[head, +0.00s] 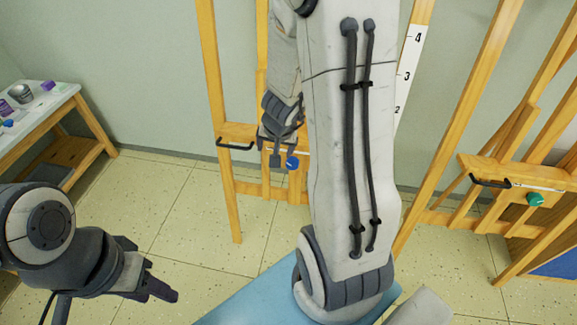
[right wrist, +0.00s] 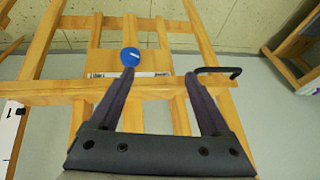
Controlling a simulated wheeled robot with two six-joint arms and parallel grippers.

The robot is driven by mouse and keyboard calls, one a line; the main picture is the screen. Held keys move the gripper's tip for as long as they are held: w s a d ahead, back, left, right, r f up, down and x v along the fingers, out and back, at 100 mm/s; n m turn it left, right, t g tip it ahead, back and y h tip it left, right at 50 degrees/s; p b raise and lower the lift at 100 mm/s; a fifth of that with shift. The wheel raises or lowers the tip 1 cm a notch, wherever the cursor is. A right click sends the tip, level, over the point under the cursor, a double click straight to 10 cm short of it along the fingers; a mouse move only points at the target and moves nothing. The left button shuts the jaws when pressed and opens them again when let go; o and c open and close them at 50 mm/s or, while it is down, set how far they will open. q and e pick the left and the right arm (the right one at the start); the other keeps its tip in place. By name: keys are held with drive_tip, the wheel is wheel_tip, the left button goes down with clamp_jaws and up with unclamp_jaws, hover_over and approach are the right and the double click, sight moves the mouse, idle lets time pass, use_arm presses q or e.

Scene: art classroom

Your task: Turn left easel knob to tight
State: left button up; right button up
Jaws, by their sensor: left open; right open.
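I cannot tell whether a finger touches the knob. My left gripper (head: 160,284) is open and empty, low at the left over the floor.
A second easel (head: 480,165) with a green knob (head: 535,199) stands at the right. A small table (head: 60,103) with paint things is at the far left. A white number scale (head: 408,70) shows behind my arm.

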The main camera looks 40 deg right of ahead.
drive_tip(key=m+h+b, duration=0.1)
drive_tip(key=m, duration=0.1)
approach(292, 163)
drive_tip(key=shift+g, duration=0.3)
drive_tip(key=b+x, duration=0.6)
drive_tip(key=x, duration=0.2)
drive_tip(key=shift+w, duration=0.2)
drive_tip(key=shift+w+d+f+b, duration=0.2)
drive_tip(key=shift+w+f+b, duration=0.1)
drive_tip(key=shift+f+b, duration=0.3)
